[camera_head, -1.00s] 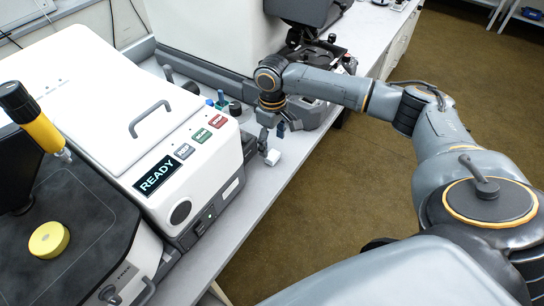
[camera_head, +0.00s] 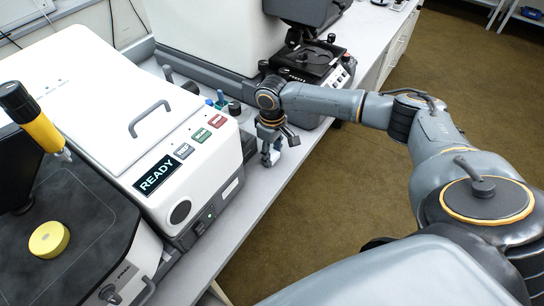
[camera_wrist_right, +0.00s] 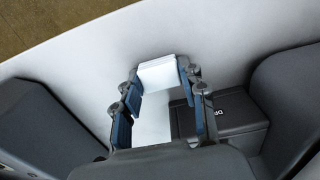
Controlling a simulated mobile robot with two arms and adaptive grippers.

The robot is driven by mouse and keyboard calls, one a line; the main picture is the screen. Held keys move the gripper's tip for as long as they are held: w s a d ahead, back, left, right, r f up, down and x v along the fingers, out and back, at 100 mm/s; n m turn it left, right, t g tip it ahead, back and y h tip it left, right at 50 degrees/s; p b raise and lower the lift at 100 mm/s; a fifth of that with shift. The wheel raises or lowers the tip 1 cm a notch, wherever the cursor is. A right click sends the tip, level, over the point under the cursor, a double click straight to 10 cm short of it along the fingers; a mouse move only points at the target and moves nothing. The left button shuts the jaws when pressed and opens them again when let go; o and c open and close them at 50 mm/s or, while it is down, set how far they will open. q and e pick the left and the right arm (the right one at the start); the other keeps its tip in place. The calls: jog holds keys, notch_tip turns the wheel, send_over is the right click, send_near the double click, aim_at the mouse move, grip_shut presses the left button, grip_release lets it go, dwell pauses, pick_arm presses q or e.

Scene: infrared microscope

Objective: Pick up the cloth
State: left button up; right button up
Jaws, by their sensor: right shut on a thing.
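The cloth (camera_wrist_right: 158,73) is a small white folded block, seen between my right gripper's fingertips in the right wrist view. My right gripper (camera_head: 271,156) points down at the bench's front edge, right of the white instrument. In the right wrist view its blue-padded fingers (camera_wrist_right: 159,84) are shut on the cloth from both sides. The fingers mostly hide the cloth in the head view. I cannot tell whether it still touches the bench. My left gripper is not in view.
The white instrument (camera_head: 117,95) with a READY display stands left of my right gripper. A dark microscope stage (camera_head: 312,62) is behind it. A yellow disc (camera_head: 49,239) lies on a dark plate at lower left. The bench (camera_head: 262,190) is clear in front, with open floor to the right.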

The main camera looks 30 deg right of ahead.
jog(key=shift+r, duration=0.1)
jog(key=shift+r, duration=0.25)
notch_tip(320, 180, up, 2)
jog(key=shift+r, duration=0.1)
jog(key=s+a+r, duration=0.3)
jog(key=s+r, duration=0.7)
jog(key=s, duration=0.3)
jog(key=shift+s, duration=0.35)
